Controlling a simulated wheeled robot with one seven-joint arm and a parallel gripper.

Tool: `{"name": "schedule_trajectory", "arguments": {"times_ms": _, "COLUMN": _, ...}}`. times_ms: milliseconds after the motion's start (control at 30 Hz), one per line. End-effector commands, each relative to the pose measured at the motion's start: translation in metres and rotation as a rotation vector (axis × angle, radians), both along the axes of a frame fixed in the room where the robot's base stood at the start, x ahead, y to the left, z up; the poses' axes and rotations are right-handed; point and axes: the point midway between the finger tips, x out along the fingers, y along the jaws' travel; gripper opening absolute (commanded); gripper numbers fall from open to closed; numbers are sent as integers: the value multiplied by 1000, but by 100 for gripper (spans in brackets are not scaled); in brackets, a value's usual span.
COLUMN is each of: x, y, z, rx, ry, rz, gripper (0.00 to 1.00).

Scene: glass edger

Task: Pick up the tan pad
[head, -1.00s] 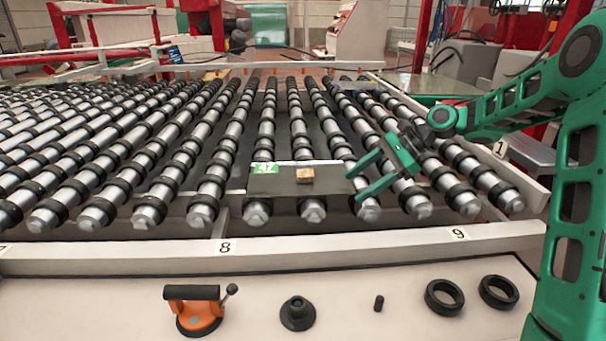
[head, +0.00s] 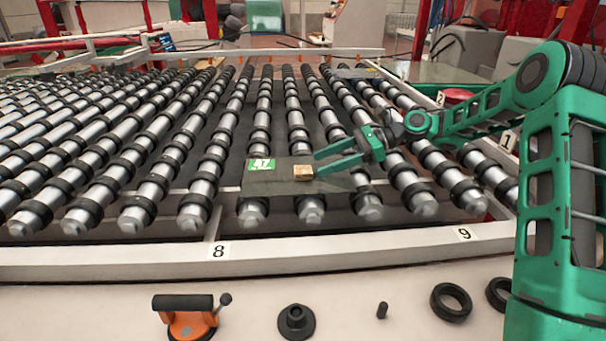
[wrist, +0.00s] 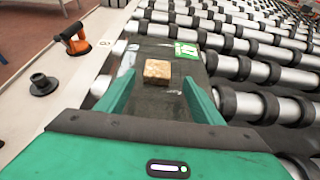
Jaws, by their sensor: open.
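The tan pad (head: 303,172) is a small block lying on a dark flat plate (head: 275,184) with a green-and-white label, on the rollers. In the wrist view the tan pad (wrist: 157,71) lies ahead of my gripper, between the lines of its two fingers. My green gripper (head: 318,164) is open and points left toward the pad, just to its right. In the wrist view the open fingers of my gripper (wrist: 158,92) reach over the dark plate, with nothing held between them.
Rows of rollers (head: 168,172) fill the table. In front runs a white rail (head: 330,255) with number tags. A ledge holds an orange suction cup (head: 190,318), a black suction foot (head: 296,321), a small black peg (head: 382,310) and black rings (head: 451,302).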

Motion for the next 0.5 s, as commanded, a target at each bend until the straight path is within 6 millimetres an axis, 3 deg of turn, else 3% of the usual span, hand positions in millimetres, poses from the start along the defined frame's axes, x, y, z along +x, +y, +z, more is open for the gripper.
{"name": "schedule_trajectory", "arguments": {"times_ms": 300, "x": -3, "y": 39, "z": -13, "rx": -1, "ry": 1, "rz": 4, "gripper": 61}}
{"name": "schedule_trajectory", "arguments": {"times_ms": 500, "x": -3, "y": 49, "z": -18, "rx": -1, "ry": 1, "rz": 2, "gripper": 61}}
